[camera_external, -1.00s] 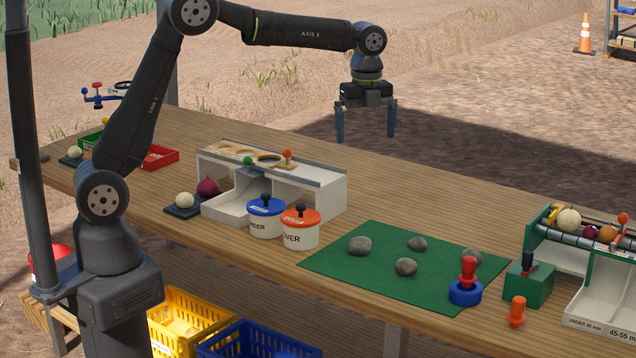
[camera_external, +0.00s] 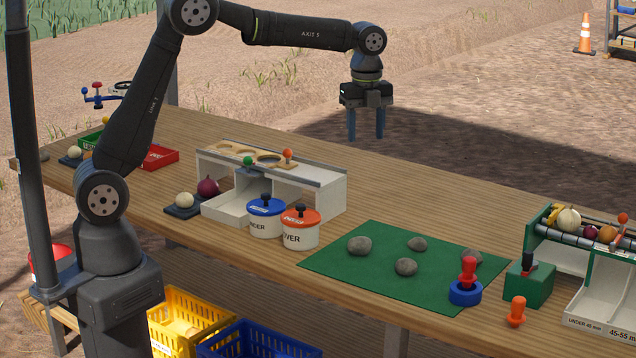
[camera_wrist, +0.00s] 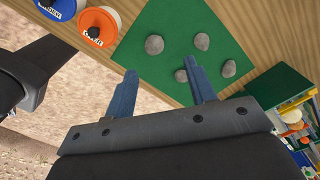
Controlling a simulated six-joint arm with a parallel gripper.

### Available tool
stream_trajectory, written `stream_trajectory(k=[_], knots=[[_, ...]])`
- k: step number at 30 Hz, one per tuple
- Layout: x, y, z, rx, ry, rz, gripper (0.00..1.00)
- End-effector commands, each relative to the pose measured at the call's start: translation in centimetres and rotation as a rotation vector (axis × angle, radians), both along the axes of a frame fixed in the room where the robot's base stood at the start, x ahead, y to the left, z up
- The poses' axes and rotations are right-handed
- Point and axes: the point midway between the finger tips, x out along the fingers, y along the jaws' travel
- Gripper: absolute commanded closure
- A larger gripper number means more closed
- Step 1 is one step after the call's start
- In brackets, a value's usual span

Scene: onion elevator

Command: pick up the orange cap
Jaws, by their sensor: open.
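The orange cap (camera_external: 301,218) with a black knob sits on a white pot (camera_external: 300,236) marked "OVER", near the table's front edge. It also shows at the top left of the wrist view (camera_wrist: 97,20). My gripper (camera_external: 366,138) is high above the back of the table, well apart from the cap. Its two blue fingers are apart with nothing between them, as in the wrist view (camera_wrist: 160,72).
A blue-capped pot (camera_external: 266,220) stands close left of the orange-capped one. A white sorting stand (camera_external: 325,190) is just behind. A green mat (camera_external: 380,275) with several stones lies to the right. An orange peg (camera_external: 516,311) stands at the front right.

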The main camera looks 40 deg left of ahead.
Motion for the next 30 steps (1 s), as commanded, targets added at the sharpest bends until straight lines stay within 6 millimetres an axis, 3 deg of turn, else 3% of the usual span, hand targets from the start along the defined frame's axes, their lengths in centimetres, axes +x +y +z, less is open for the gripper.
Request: stream_trajectory(k=[7,11,20,26,30], knots=[[0.0,-0.5,-0.1,-0.001,-0.004,0.010,0.49],[-0.1,-3.7,-0.5,-0.012,-0.027,0.087,0.49],[-2.8,-18.1,-2.2,-0.112,-0.107,0.468,0.49],[-7.1,-27.9,-3.5,-0.218,-0.116,0.737,0.49],[-11.2,-34.2,-4.4,-0.299,-0.092,0.921,0.49]])
